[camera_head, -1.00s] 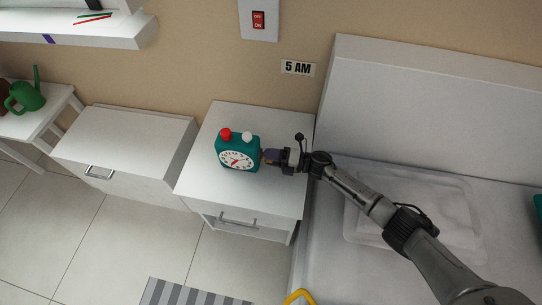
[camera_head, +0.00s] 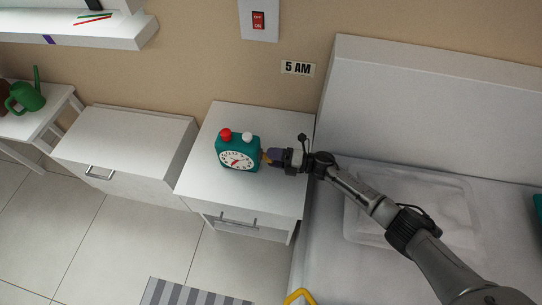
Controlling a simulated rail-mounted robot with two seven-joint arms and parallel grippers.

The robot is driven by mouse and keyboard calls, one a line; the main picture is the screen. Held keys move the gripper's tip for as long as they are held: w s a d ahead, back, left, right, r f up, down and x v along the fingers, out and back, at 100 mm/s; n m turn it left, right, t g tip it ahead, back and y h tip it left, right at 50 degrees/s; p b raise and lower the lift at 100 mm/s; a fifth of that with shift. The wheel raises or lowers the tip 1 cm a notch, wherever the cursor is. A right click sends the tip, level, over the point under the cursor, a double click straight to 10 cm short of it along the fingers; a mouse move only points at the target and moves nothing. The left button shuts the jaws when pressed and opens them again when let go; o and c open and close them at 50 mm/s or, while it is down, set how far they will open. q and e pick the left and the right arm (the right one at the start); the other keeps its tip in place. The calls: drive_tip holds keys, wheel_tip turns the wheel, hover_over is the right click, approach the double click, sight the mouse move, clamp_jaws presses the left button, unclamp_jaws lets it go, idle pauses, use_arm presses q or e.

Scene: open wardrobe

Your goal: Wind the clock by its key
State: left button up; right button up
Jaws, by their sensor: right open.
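The teal alarm clock (camera_head: 238,152) stands upright on the white nightstand, with a white dial, red hands, and one red and one white knob on top. My right gripper (camera_head: 268,157) is at the clock's right side, with its fingertips close to that side. It is open. The key is not clearly visible; a small yellowish part shows between the clock and the fingers, too small to identify. My left gripper is not in view.
The nightstand (camera_head: 215,185) has free room around the clock. A bed (camera_head: 430,110) stands to the right under my right arm. A white cabinet (camera_head: 130,135) stands to the left. A "5 AM" sign (camera_head: 298,68) and a red switch (camera_head: 258,20) are on the wall.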

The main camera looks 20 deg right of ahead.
drive_tip(key=p+v, duration=0.2)
drive_tip(key=v, duration=0.9)
drive_tip(key=shift+s+d, duration=0.15)
drive_tip(key=shift+d, duration=0.1)
drive_tip(key=shift+s+d, duration=0.35)
drive_tip(key=shift+d, duration=0.2)
drive_tip(key=shift+a, duration=0.1)
